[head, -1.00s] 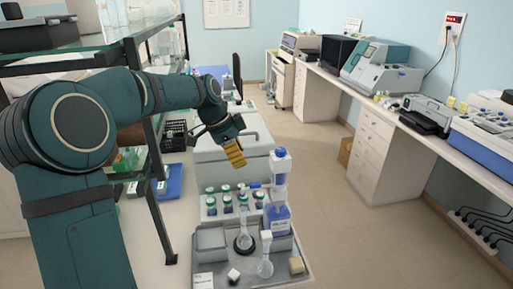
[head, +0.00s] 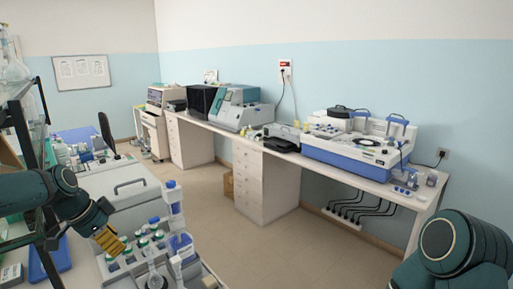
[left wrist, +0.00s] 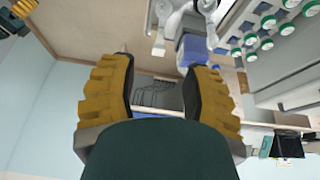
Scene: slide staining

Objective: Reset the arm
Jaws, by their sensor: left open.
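My left gripper (head: 110,240) is at the lower left of the head view, above the left bench and beside the bottles. In the left wrist view its two yellow ribbed fingers (left wrist: 160,85) stand apart with nothing between them. A blue-and-white dispenser bottle (head: 176,215) stands just right of it in the head view. Part of my right arm (head: 455,250) shows at the lower right; its gripper is out of the picture.
Green-capped bottles (head: 142,243) stand in a rack near the left gripper. A grey box-shaped device (head: 120,195) is behind them. A blue-and-white stainer (head: 355,150) sits on the right bench (head: 285,150).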

